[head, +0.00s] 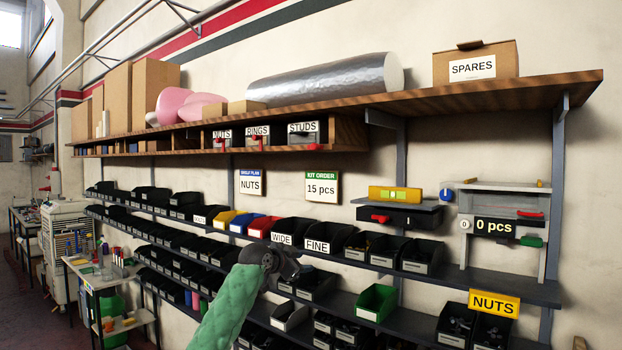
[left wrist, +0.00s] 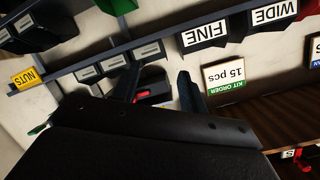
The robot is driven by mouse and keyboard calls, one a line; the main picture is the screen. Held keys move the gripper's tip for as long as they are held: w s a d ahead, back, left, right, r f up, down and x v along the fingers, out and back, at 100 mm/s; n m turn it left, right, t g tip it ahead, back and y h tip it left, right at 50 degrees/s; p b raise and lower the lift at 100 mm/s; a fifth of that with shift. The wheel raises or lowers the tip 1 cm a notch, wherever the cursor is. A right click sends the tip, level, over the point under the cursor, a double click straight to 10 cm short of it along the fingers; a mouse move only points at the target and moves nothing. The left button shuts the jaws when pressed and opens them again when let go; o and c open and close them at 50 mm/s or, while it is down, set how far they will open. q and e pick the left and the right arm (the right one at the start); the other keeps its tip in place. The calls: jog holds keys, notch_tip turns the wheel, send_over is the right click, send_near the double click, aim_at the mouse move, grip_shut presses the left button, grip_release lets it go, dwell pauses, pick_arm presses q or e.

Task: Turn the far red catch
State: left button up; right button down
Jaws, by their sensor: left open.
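Several red catches show. One is on the black box (head: 405,216) under a yellow level: this red catch (head: 380,218) also shows in the left wrist view (left wrist: 141,95), between my fingers in the picture. Another red catch (head: 529,213) is on the grey counter unit (head: 510,187) at the right. Small red catches sit on the shelf drawers, such as the STUDS drawer (head: 303,134). I cannot tell which is the far one. My left gripper (head: 290,268) is open and empty, in front of the bins and lower left of the black box. My right gripper is not in view.
Black bins marked WIDE (head: 281,239) and FINE (head: 317,246) stand behind my left gripper. A wooden shelf (head: 430,104) overhangs the black box. A NUTS sign (head: 494,303) hangs at the lower right.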

pick_arm(q)
notch_tip(320, 180, up, 18)
jog(key=w+m+t+h+p, duration=0.1)
jog(key=w+p, duration=0.1)
jog(key=m+t+h+p, duration=0.1)
jog(key=m, duration=0.1)
send_near(313, 147)
jog(key=w, duration=0.1)
jog(key=p+x, duration=0.2)
jog(key=x, duration=0.1)
jog(key=p+x, duration=0.2)
jog(key=x, duration=0.1)
jog(key=shift+d+r, duration=0.25)
jog(key=shift+d, duration=0.1)
jog(key=shift+p+x, duration=0.55)
jog(key=shift+x, duration=0.4)
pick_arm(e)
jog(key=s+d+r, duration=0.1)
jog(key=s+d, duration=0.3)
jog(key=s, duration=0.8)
pick_arm(q)
jog(key=shift+f, duration=0.2)
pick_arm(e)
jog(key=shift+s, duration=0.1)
pick_arm(q)
grip_shut()
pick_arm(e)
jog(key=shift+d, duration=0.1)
